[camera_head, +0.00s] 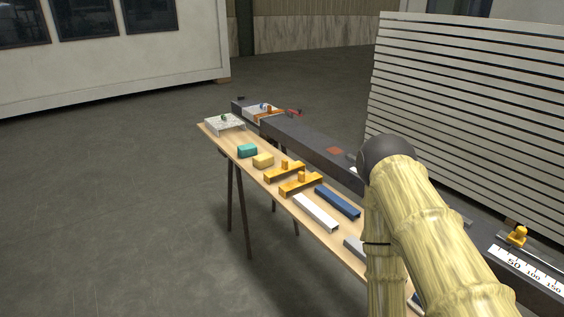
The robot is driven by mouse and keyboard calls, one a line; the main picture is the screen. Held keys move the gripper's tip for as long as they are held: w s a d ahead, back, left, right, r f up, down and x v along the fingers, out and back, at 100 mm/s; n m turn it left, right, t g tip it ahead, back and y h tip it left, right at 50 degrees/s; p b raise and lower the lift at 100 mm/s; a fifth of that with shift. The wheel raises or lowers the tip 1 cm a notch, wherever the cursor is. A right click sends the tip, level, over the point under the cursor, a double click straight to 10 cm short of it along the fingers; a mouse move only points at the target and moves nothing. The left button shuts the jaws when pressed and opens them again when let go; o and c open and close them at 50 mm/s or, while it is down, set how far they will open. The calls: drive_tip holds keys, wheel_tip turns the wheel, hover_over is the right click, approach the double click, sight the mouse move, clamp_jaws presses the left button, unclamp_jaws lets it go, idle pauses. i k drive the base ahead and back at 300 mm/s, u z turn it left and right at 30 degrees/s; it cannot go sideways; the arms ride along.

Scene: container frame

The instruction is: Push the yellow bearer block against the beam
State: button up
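The yellow bearer block (263,161) is a small pale-yellow block on the narrow wooden bench (335,239). It lies between a teal block (247,151) and the yellow-orange pieces with knobs. The long dark grey beam (306,145) runs behind the bench, to the right of the block. A gap appears to show between the block and the beam. My arm crosses the right of the view and covers part of the beam and bench. My gripper is not visible.
Two yellow-orange knobbed pieces (284,174), a white bar (316,212) and a blue bar (337,202) lie nearer along the bench. A white plate (224,123) sits at its far end. A slatted panel (470,110) stands behind the beam. Floor to the left is clear.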

sight(261, 161)
drive_tip(key=u, duration=0.25)
drive_tip(key=i, duration=0.25)
drive_tip(key=u, duration=1)
drive_tip(key=i, duration=1.8)
drive_tip(key=z, duration=1)
drive_tip(key=i, duration=0.4)
drive_tip(key=z, duration=0.5)
